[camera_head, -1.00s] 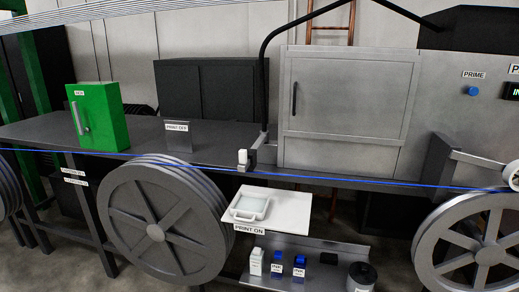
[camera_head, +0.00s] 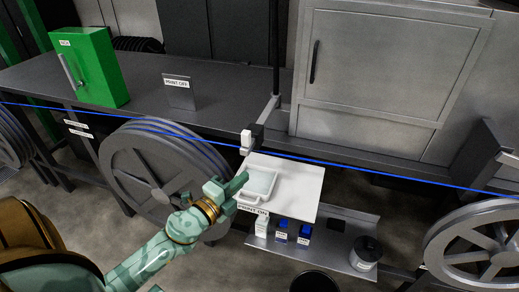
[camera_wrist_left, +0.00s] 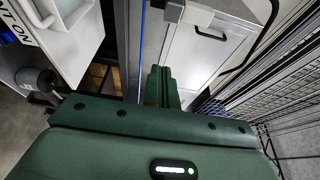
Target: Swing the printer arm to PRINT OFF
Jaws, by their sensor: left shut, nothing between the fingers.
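The printer arm (camera_head: 265,112) is a grey bar with a white and black head (camera_head: 247,142) at its near end, over the blue cable (camera_head: 400,177). The PRINT OFF sign (camera_head: 178,84) stands on the dark bench to its left. The PRINT ON label (camera_head: 253,210) is on the front edge of the white tray (camera_head: 305,195) below the head. My left gripper (camera_head: 240,183) is shut and empty, just below the head and in front of the tray, apart from the printer arm. Its green fingers (camera_wrist_left: 160,84) point ahead in the left wrist view. My right gripper is not in view.
A green box (camera_head: 92,68) stands on the bench's left. A metal cabinet (camera_head: 375,75) is behind on the right. Small bottles (camera_head: 282,232) stand on a low shelf. The bench top between sign and printer arm looks clear.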

